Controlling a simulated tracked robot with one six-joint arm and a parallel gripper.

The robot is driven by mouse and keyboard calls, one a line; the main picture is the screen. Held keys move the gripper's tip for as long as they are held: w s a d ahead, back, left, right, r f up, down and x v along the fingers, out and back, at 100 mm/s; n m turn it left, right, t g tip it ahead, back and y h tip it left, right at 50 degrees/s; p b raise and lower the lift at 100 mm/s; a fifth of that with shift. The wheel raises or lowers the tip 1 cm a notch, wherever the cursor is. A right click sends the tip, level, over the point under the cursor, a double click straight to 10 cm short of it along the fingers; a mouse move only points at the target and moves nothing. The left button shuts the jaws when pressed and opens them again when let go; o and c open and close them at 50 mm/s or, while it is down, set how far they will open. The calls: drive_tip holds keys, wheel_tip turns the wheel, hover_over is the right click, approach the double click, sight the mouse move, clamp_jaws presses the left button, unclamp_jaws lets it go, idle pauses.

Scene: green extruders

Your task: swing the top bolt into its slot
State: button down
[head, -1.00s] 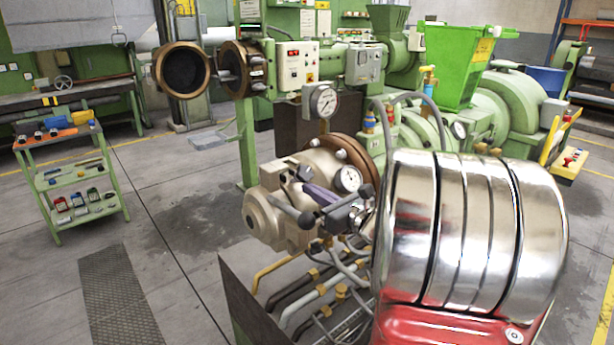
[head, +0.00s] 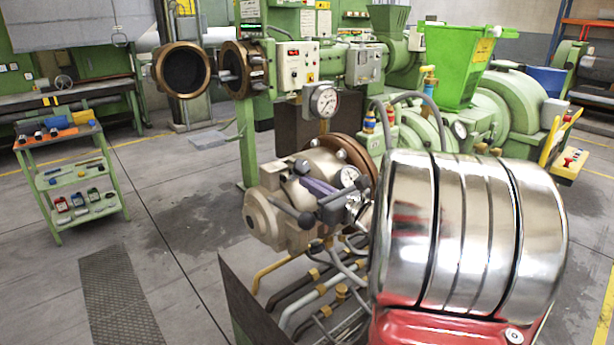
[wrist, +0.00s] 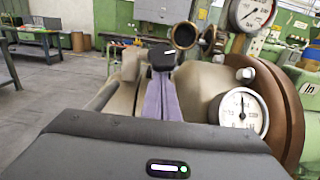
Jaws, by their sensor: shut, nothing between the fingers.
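The extruder head (head: 268,215) is a beige round housing with bolts around it. The top bolt ends in a black knob (head: 302,168); the knob also shows in the wrist view (wrist: 163,56). My gripper (head: 312,182) has purple fingers, shut with nothing between them. In the wrist view the fingers (wrist: 161,92) point straight at the black knob, and their tips are at or just short of it; I cannot tell whether they touch. Another bolt with a dark knob (head: 306,220) sticks out lower, in front of the housing. The slot of the top bolt is not clearly visible.
A pressure gauge (wrist: 240,110) sits close to the right of my fingers, and a second gauge (head: 324,101) stands above the head. A brown flange (head: 352,160) is behind the housing. Pipes (head: 320,300) run below. Open floor (head: 180,270) lies to the left.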

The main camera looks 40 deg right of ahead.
drive_tip(key=shift+w+r, duration=0.25)
drive_tip(key=shift+w, duration=0.15)
drive_tip(key=shift+w+r, duration=0.4)
drive_tip(key=shift+w, duration=0.05)
idle(0.6)
